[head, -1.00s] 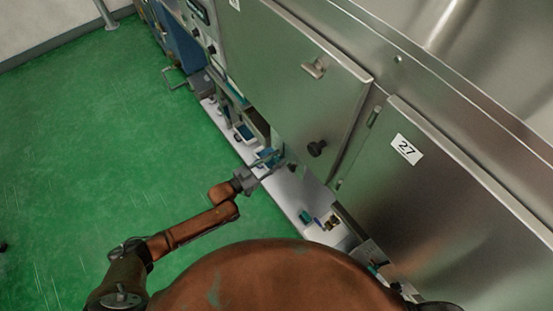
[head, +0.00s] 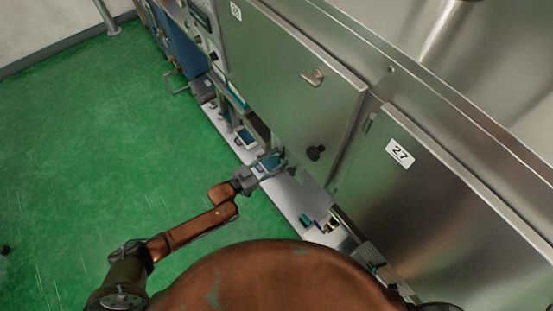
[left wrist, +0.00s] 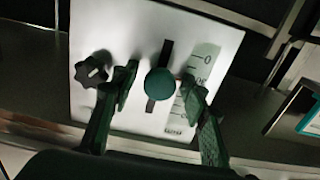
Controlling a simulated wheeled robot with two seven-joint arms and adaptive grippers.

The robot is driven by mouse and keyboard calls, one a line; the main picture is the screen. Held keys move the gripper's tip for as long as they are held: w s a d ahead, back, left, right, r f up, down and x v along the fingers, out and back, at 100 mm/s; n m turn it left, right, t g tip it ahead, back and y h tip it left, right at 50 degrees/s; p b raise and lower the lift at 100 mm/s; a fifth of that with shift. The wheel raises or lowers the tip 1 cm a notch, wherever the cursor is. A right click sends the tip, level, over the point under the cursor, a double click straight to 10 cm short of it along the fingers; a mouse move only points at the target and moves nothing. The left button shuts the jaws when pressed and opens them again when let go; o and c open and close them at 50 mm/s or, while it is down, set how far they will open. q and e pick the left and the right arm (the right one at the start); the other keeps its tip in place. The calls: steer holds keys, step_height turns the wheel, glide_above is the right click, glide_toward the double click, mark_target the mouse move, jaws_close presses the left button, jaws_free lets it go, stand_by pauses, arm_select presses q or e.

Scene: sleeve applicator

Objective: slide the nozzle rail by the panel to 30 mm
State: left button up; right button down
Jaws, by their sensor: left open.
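In the left wrist view a white panel (left wrist: 226,47) faces me, with a dark upright slot (left wrist: 167,48) and a round dark-green knob (left wrist: 160,84) sitting on it. A printed scale (left wrist: 206,55) with a 0 at its top end runs to the right of the slot; its lower figures are partly covered by a finger. My left gripper (left wrist: 159,79) is open, one finger on each side of the knob, with gaps visible. In the head view my left gripper (head: 268,166) is at the machine's front, hiding the panel. My right gripper is not in view.
A black star-shaped knob (left wrist: 92,71) is on the panel, close to the left finger. In the head view, steel cabinet doors (head: 300,85) stand behind the gripper, one with a dark round knob (head: 316,153). The green floor (head: 110,150) is open to the left.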

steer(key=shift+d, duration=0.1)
arm_select(q)
steer(key=v, duration=1.2)
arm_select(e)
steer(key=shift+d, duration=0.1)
